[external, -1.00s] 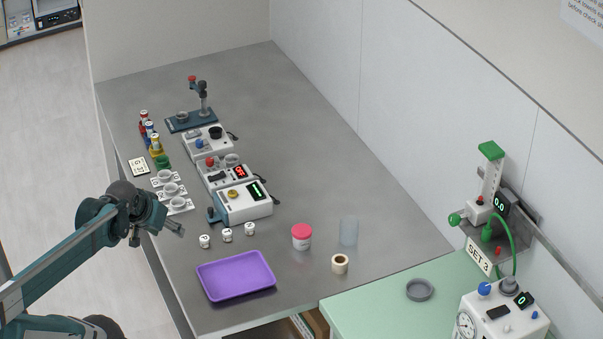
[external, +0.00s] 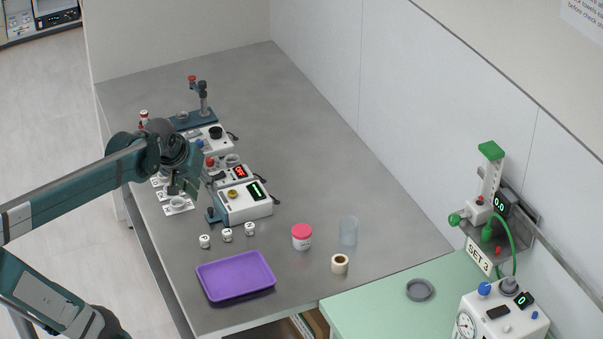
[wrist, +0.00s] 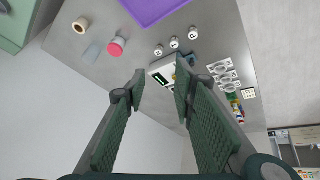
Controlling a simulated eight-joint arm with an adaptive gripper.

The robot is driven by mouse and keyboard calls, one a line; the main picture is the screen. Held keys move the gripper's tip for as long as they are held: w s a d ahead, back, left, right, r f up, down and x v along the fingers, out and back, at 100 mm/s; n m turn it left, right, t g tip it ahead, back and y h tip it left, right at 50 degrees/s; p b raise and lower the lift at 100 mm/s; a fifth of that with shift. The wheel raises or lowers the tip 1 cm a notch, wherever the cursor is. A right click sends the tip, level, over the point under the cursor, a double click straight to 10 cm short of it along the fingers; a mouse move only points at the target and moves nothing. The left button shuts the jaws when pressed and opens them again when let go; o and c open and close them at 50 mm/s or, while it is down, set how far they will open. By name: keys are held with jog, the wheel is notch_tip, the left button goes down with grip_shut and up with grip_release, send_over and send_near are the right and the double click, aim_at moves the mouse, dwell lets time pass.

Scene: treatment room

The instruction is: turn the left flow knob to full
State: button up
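The flow unit stands on a grey bracket at the right in the external view, with a clear upright tube under a green cap (external: 491,150). A green knob (external: 454,219) sticks out at its left side, and a second green knob (external: 487,233) is to the right of it and lower. A display beside the tube (external: 502,203) seems to read 0.0. A "SET 3" sign (external: 479,257) hangs below. My gripper (external: 186,190) is far to the left, over the bench's left edge. In the wrist view my gripper (wrist: 160,72) is open and empty; neither green knob shows there.
Below my gripper are white cups and small devices, including a white box with a yellow knob (external: 247,209). A purple tray (external: 236,287), red-lidded jar (external: 302,243), clear cup (external: 348,230) and tape roll (external: 340,264) lie between. A green-topped surface (external: 375,310) carries a gauge box (external: 505,318).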

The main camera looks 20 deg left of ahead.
jog(key=w+d+r+n+g+p, duration=0.1)
jog(key=w+d+r+p, duration=0.3)
jog(key=d, duration=0.6)
jog(key=w+d+r+n+g+p, duration=0.15)
jog(key=w+d+r, duration=0.35)
jog(key=d, duration=0.5)
jog(key=w+d+r+n+g+p, duration=0.1)
jog(key=w+d+r+p, duration=0.2)
jog(key=w+d, duration=0.5)
jog(key=n+g+y+p, duration=0.1)
jog(key=n+g+p, duration=0.1)
jog(key=n+p, duration=0.35)
send_over(455, 215)
jog(key=p, duration=0.2)
jog(key=f+m, duration=0.1)
jog(key=a+f, duration=0.1)
jog(key=f, duration=0.1)
jog(key=shift+m, duration=0.4)
jog(key=shift+s+d+f, duration=0.15)
jog(key=shift+d, duration=0.35)
jog(key=shift+f, duration=3.9)
